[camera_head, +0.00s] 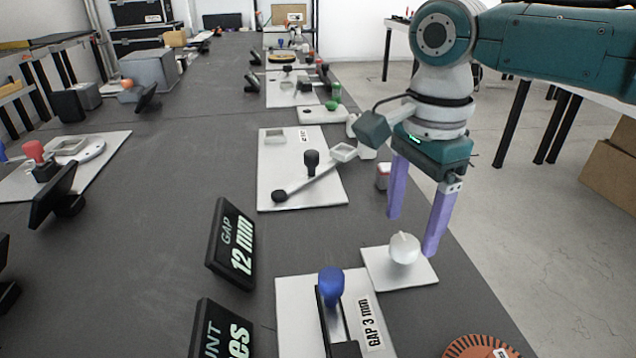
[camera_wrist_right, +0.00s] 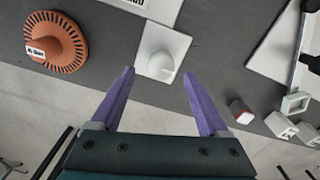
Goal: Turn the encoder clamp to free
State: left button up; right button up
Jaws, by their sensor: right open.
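A white round knob (camera_head: 404,248) with a raised ridge stands on a small white plate (camera_head: 385,280) near the right table edge. No readable label marks it as the encoder clamp. In the right wrist view the knob (camera_wrist_right: 161,66) lies between and just beyond the two purple fingertips. My right gripper (camera_head: 413,232) points down, open and empty, with its fingertips around and slightly above the knob; contact cannot be told. An orange slotted disc (camera_head: 478,349) is at the bottom edge; its cone shows in the right wrist view (camera_wrist_right: 44,45). My left gripper is out of view.
A blue-knobbed slider (camera_head: 331,286) on a plate marked "GAP 3 mm" stands left of the white plate. A display (camera_head: 232,245) reads "GAP 12 mm". Behind are a lever plate (camera_head: 300,195) and a small red-topped block (camera_head: 383,175). The table's middle is clear.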

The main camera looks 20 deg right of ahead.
aim_at(406, 241)
jog(key=shift+f+b, duration=0.45)
jog(key=shift+f, duration=1.5)
grip_shut()
